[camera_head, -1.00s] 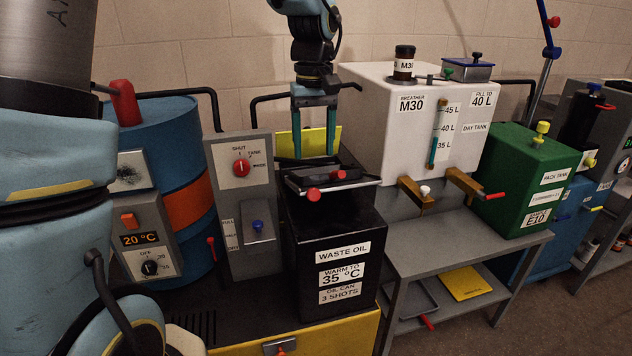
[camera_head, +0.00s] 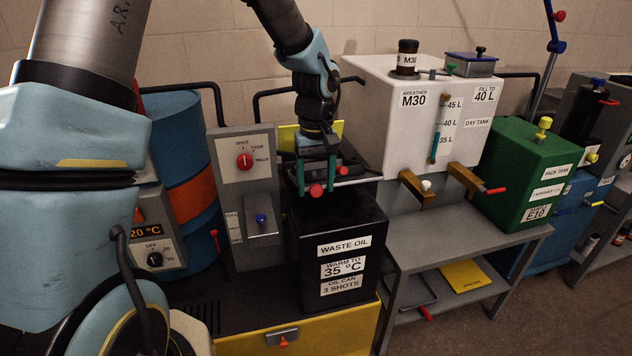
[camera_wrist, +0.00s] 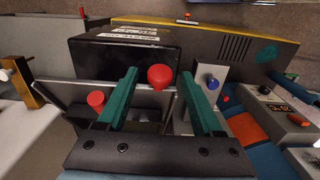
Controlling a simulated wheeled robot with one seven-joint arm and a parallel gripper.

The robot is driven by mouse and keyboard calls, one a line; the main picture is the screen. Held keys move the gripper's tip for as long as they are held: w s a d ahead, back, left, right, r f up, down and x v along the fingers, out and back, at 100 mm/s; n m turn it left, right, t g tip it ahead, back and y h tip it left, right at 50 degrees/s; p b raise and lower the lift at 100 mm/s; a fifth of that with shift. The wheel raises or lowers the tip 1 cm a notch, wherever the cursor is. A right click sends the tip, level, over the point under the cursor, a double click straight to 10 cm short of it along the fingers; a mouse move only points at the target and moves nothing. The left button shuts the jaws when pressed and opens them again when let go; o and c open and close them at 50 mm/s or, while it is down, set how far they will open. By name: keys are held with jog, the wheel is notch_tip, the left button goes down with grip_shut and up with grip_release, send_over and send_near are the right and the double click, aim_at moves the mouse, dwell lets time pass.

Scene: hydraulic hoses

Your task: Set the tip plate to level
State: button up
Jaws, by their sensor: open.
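The tip plate (camera_head: 354,179) is a dark plate with a grey edge over the mouth of the black waste oil bin (camera_head: 345,225); my gripper partly hides it and I cannot tell its exact tilt. A red knob (camera_head: 316,190) stands at its front, with a second red knob (camera_head: 342,170) to the right. My gripper (camera_head: 317,187) is open and points down, its teal fingers on either side of the front knob. In the wrist view, that red knob (camera_wrist: 161,76) shows between the fingertips with gaps on both sides, and the other knob (camera_wrist: 96,99) lies outside the left finger.
A grey panel with a red dial (camera_head: 244,161) and a blue knob (camera_head: 261,219) stands close left of the bin. A yellow board (camera_head: 288,138) is behind my gripper.

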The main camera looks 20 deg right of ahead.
grip_shut()
dwell(0.3)
dwell(1.0)
